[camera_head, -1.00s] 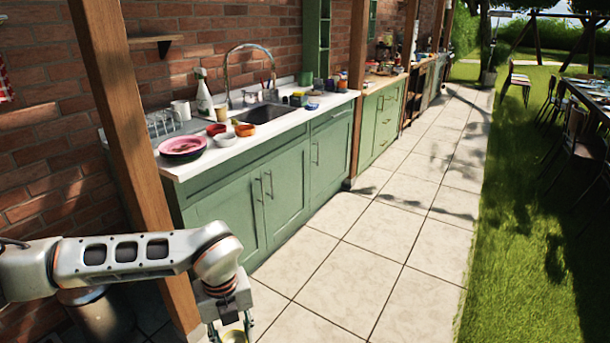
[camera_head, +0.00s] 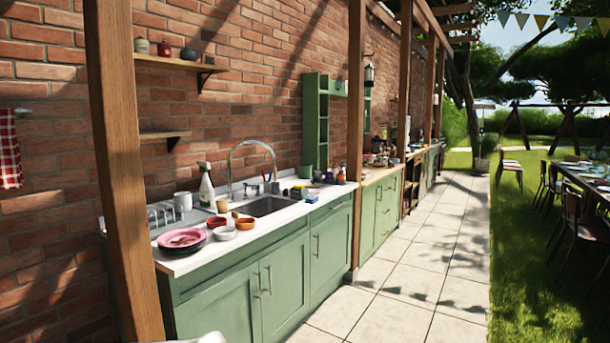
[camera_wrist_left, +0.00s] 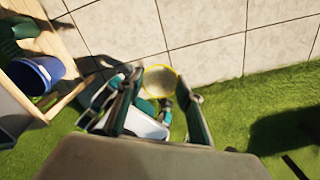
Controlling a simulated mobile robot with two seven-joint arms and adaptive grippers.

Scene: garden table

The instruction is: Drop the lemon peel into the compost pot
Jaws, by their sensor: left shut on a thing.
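In the left wrist view, my left gripper (camera_wrist_left: 157,105) is shut on a round, yellow-rimmed piece with a greyish hollow inside, which looks like the lemon peel (camera_wrist_left: 160,82). It is held above the ground, with pale tiles and grass behind it. In the head view only a small pale bit of my left arm shows at the bottom edge, and the gripper is out of frame. My right gripper is in neither view. I cannot make out which vessel is the compost pot.
The left wrist view shows a blue pot (camera_wrist_left: 36,75) and a dark green vessel (camera_wrist_left: 25,28) beside wooden boards. The head view shows a green counter (camera_head: 215,305) with a pink plate (camera_head: 182,238), bowls and a sink. The tiled path (camera_head: 405,285) is clear; a table with chairs stands right.

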